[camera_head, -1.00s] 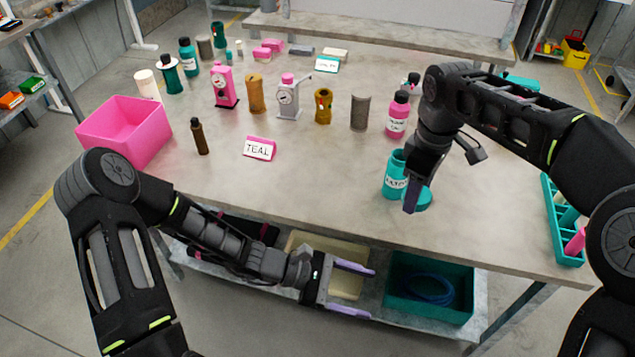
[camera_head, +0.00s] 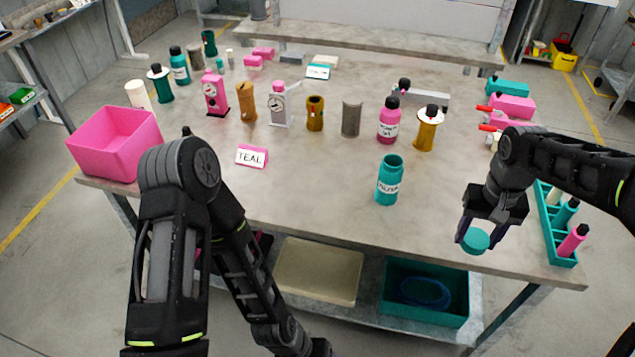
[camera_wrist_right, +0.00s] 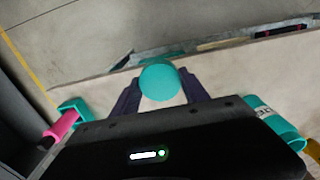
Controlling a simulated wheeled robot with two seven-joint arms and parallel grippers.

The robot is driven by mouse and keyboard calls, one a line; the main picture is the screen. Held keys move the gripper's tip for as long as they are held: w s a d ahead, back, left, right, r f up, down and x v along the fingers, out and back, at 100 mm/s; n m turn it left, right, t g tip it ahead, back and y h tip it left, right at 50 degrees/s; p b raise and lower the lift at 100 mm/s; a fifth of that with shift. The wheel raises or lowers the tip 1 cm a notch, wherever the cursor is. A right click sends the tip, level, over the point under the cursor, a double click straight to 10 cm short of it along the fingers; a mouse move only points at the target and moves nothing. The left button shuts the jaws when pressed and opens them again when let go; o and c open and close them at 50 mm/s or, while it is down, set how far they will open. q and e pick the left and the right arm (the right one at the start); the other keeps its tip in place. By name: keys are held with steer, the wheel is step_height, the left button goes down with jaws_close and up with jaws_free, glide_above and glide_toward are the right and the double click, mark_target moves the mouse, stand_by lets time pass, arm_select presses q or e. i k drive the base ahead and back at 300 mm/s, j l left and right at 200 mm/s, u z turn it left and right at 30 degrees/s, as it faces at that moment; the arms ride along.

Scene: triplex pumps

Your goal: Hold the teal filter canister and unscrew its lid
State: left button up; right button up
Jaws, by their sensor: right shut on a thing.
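The teal filter canister (camera_head: 388,182) stands upright and open-topped near the front of the table, a white label on its side. Its round teal lid (camera_head: 475,241) is apart from it, between the fingers of my right gripper (camera_head: 479,238). The gripper is shut on the lid, to the right of the canister near the front edge. In the right wrist view the lid (camera_wrist_right: 160,82) shows as a disc between the dark fingers, and the canister (camera_wrist_right: 281,128) is at the lower right. My left arm hangs low in front of the table; its gripper is out of the frame.
A teal rack (camera_head: 558,240) with pink and teal pieces stands right of my right gripper. A pink "TEAL" sign (camera_head: 252,156) and a pink bin (camera_head: 117,143) are on the left. Bottles and pump parts line the back. The table front between sign and canister is clear.

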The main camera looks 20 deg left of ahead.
mark_target(391, 169)
steer(key=u, duration=1.85)
steer(key=i+l, duration=0.4)
steer(key=l, duration=0.2)
